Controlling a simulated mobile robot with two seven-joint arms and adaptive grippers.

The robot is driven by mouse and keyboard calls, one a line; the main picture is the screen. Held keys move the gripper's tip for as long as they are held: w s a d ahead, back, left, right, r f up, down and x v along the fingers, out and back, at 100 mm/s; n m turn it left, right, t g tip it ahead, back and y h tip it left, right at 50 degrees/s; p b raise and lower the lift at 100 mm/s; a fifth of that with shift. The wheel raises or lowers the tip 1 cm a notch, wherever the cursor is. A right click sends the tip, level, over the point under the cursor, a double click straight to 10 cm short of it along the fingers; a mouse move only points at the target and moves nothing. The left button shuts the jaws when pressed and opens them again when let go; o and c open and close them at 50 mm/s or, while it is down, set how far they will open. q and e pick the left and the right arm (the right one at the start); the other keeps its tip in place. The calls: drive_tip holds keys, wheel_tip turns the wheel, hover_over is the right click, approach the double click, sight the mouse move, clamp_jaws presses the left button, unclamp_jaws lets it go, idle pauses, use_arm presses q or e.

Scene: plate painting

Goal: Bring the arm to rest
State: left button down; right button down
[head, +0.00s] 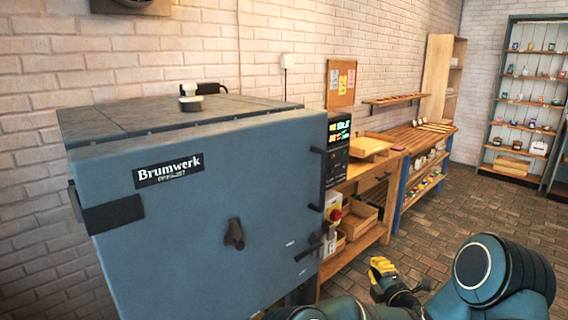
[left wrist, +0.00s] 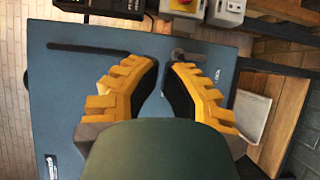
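My left gripper (head: 385,274) shows low in the head view, to the right of the blue kiln, with yellow ridged fingers. In the left wrist view the two yellow fingers (left wrist: 166,66) stand apart with nothing between them. The kiln's blue front (left wrist: 60,90) lies beyond the fingertips, with a dark bar handle on its left part. My right gripper is in neither view.
The blue kiln (head: 200,215) labelled Brumwerk fills the left of the head view; its door looks shut. A wooden bench (head: 360,240) with trays stands beside it. Shelves (head: 525,95) stand at the back right. The brick floor (head: 450,215) is clear.

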use_arm(q)
drive_tip(key=s+a+f+m+g+h, duration=0.4)
drive_tip(key=a+f+m, duration=0.35)
drive_tip(key=a, duration=0.25)
drive_tip(key=s+a+f+m+g+h, duration=0.3)
drive_tip(key=a+f+m, duration=0.4)
drive_tip(key=a+f, duration=0.25)
drive_tip(key=s+a+f+m+g, duration=0.1)
drive_tip(key=s+a+g, duration=0.2)
drive_tip(key=s+a, duration=0.2)
drive_tip(key=s+a+f+m+g, duration=0.1)
drive_tip(key=s+a, duration=0.4)
drive_tip(key=s, duration=0.7)
drive_tip(key=s+a+f+m+g, duration=0.2)
drive_tip(key=s+a, duration=0.4)
drive_tip(key=s, duration=0.3)
drive_tip(key=f+g, duration=0.1)
drive_tip(key=g, duration=0.1)
drive_tip(key=shift+f+g, duration=0.2)
drive_tip(key=shift+g, duration=0.2)
